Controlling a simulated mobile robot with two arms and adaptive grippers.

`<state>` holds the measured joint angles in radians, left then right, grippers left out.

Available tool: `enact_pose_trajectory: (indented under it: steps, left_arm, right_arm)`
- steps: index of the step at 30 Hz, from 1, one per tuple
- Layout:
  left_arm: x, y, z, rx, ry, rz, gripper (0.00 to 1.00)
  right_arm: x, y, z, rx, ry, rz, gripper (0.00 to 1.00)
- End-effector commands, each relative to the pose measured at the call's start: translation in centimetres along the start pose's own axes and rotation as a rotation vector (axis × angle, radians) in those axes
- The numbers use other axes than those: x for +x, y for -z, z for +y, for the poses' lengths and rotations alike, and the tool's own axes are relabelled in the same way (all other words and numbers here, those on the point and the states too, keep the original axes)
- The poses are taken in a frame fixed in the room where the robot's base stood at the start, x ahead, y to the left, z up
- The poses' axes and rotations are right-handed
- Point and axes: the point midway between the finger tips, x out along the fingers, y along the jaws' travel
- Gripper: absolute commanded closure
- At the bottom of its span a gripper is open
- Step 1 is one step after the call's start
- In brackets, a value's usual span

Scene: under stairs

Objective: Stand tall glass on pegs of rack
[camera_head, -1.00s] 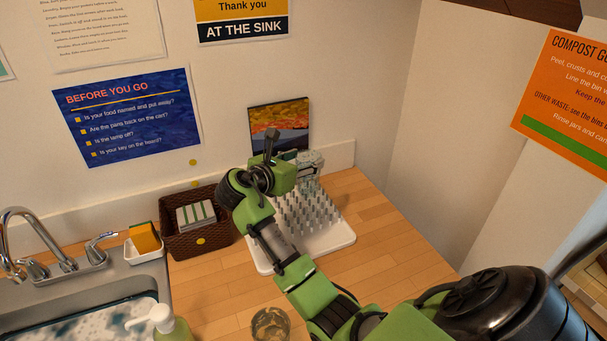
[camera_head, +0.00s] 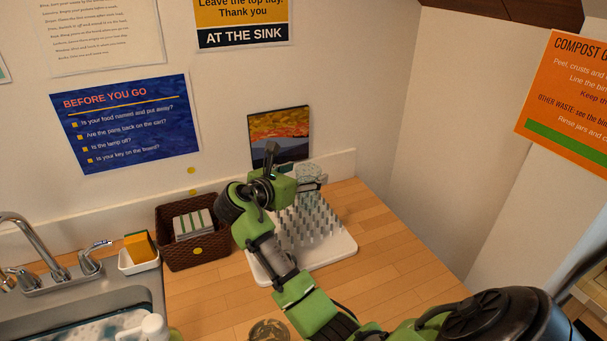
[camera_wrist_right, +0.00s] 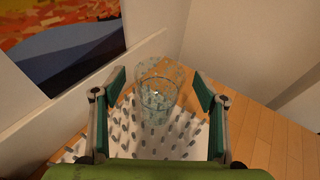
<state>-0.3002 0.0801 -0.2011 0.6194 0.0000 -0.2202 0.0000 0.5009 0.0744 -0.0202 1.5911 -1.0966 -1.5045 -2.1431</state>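The tall clear glass (camera_wrist_right: 158,92) shows in the right wrist view among the pegs at the far end of the white peg rack (camera_wrist_right: 150,151). It looks roughly upright; I cannot tell how its base meets the pegs. My right gripper (camera_wrist_right: 159,88) is open, its green-padded fingers on either side of the glass with a gap at each side. In the head view my right gripper (camera_head: 310,173) is over the back of the rack (camera_head: 330,252), and my arm hides part of the rack. The glass is hard to make out there. My left gripper is not in view.
Another clear glass (camera_head: 268,331) stands on the wooden counter, cut by the bottom edge. A brown basket (camera_head: 185,254), sponge holder (camera_head: 138,262) and sink (camera_head: 95,300) lie left. A small picture (camera_head: 280,133) leans behind the rack. Counter right of the rack is clear.

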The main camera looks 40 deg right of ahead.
Motion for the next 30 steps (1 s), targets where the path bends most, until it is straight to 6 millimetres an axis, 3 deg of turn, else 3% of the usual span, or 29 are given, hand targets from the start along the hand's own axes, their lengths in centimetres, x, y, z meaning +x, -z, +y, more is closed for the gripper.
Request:
enact_pose_trajectory:
  steps: [4,7,21,30]
  left_arm:
    - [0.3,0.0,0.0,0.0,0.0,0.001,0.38]
    - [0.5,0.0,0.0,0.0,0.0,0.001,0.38]
    - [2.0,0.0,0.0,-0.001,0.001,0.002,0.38]
    - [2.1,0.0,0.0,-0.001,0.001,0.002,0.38]
  right_arm:
    - [-0.2,-0.2,0.0,0.002,-0.001,0.0,0.34]
    - [-1.5,-0.2,0.1,0.002,-0.003,0.0,0.34]
    - [-10.7,-0.2,0.1,0.002,-0.001,0.001,0.34]
    - [-12.1,-0.3,0.0,0.001,0.002,-0.001,0.34]
